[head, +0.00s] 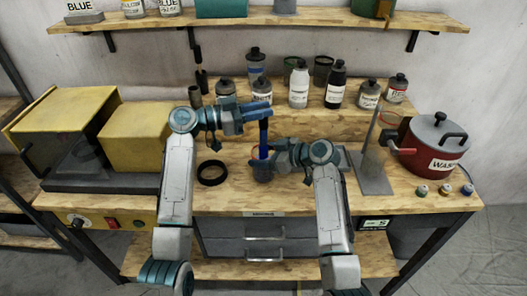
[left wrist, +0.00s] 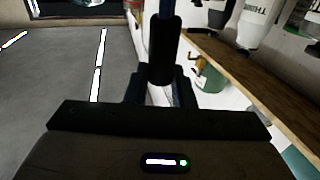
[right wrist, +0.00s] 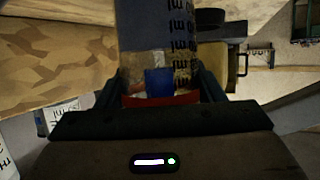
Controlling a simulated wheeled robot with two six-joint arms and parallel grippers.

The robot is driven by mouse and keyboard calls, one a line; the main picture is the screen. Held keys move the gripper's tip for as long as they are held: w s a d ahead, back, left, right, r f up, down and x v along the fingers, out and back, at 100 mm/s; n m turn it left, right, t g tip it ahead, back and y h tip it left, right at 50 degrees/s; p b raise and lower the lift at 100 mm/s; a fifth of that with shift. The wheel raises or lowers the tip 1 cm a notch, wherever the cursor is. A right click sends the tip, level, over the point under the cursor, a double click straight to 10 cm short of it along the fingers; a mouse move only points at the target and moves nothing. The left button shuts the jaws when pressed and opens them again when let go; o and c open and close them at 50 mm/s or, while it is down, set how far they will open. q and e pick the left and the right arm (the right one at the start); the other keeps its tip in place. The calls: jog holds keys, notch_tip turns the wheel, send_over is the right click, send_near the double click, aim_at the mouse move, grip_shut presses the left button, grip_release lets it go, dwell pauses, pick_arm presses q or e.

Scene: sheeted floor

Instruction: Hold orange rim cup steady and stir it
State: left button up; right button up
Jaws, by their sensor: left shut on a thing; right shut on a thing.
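The orange rim cup (head: 261,174) stands on the wooden bench, left of my right gripper (head: 270,163). In the right wrist view it is a clear cup (right wrist: 155,30) with black graduation marks and an orange-red rim (right wrist: 160,99). My right gripper is shut on it. My left gripper (head: 264,110) is above the cup, shut on a dark stirrer (head: 263,135) that hangs roughly upright. The stirrer's handle also shows in the left wrist view (left wrist: 165,50). A blue part (right wrist: 158,82) shows within the cup. My right gripper hides part of the cup.
A black ring (head: 212,173) lies on the bench left of the cup. A metal stand (head: 375,175) and a red pot (head: 430,145) are to the right. Several bottles (head: 299,85) stand on the riser behind. A yellow box machine (head: 70,125) is at left.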

pick_arm(q)
jog(key=shift+r, duration=1.95)
jog(key=shift+r, duration=1.95)
pick_arm(e)
jog(key=o, duration=1.3)
jog(key=shift+c, duration=0.2)
